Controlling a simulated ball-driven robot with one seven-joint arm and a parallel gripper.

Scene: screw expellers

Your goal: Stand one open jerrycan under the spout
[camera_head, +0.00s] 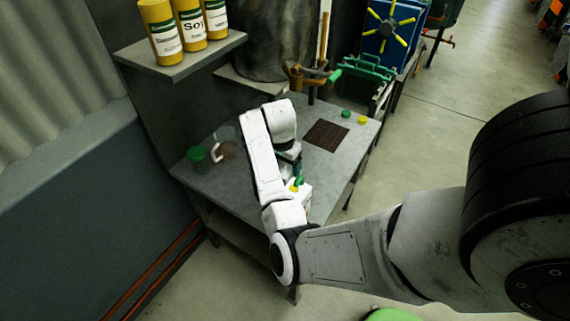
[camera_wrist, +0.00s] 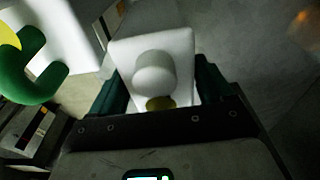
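My gripper (camera_wrist: 158,85) has its dark fingers on both sides of a white jerrycan (camera_wrist: 120,58), with no gap showing at either side. This jerrycan has a round white neck on top and a small yellow patch near the palm. In the head view my gripper (camera_head: 290,158) is over the table, and my arm hides most of what it holds. A second white jerrycan with a green handle (camera_wrist: 48,65) and a yellow part stands at left in the wrist view; it also shows in the head view (camera_head: 304,190). The brass-coloured spout (camera_head: 298,76) is at the table's back.
A dark square grate (camera_head: 326,135) lies on the grey table (camera_head: 230,180) below and right of the spout. Loose green (camera_head: 346,114) and yellow (camera_head: 362,120) caps lie right of it. A green-lidded container (camera_head: 196,155) stands at left. A shelf (camera_head: 180,57) holds yellow cans.

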